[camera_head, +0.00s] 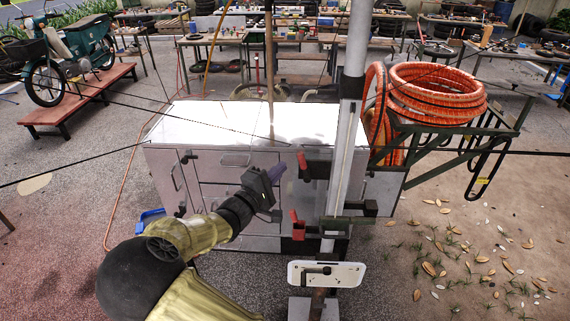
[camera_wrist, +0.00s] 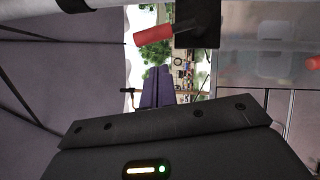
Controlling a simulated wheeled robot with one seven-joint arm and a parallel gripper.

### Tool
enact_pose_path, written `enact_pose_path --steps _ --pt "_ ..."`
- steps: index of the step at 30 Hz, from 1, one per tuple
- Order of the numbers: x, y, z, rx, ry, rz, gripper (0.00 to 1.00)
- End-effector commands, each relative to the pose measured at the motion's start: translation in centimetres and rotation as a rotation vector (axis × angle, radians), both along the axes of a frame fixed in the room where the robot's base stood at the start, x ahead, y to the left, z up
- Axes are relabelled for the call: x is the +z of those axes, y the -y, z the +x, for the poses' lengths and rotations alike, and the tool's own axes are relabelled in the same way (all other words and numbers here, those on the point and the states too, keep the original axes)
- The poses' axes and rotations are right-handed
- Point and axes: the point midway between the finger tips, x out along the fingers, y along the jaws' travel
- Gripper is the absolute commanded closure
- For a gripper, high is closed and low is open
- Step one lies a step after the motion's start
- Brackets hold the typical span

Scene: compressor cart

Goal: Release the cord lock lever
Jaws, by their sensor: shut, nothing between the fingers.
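My gripper (camera_head: 278,172) is shut and empty, its purple fingers pointing up and right in front of the cabinet. In the wrist view the fingertips (camera_wrist: 157,88) lie together. A red lever (camera_head: 303,165) on a dark bracket sits on the left side of the upright grey pole (camera_head: 350,120), just right of my fingertips. In the wrist view a red lever (camera_wrist: 153,53) on a black block (camera_wrist: 197,25) shows above the fingers, apart from them in the picture. A second red lever (camera_head: 297,226) hangs lower by a dark clamp (camera_head: 345,228). I cannot tell which one locks the cord.
A white plate with a black handle (camera_head: 327,275) is lower on the pole. The grey cabinet (camera_head: 235,160) stands behind my gripper. An orange coiled hose (camera_head: 437,92) rests on a green frame at right. Thin black cords (camera_head: 75,167) cross the left side. Open ground lies at right.

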Motion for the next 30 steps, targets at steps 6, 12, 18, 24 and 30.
enact_pose_path --steps 6,12,18,24,30 --pt "-0.8 -1.6 -1.3 -0.008 0.0 0.002 1.0" --pt "-1.3 -3.2 -3.7 -0.011 0.0 0.003 1.0" --pt "-1.8 -5.5 -6.7 -0.006 -0.001 0.002 1.0" --pt "-1.8 -6.5 -8.0 -0.006 -0.001 0.0 1.0" --pt "-1.7 -6.5 -8.1 -0.007 0.0 0.0 1.0"
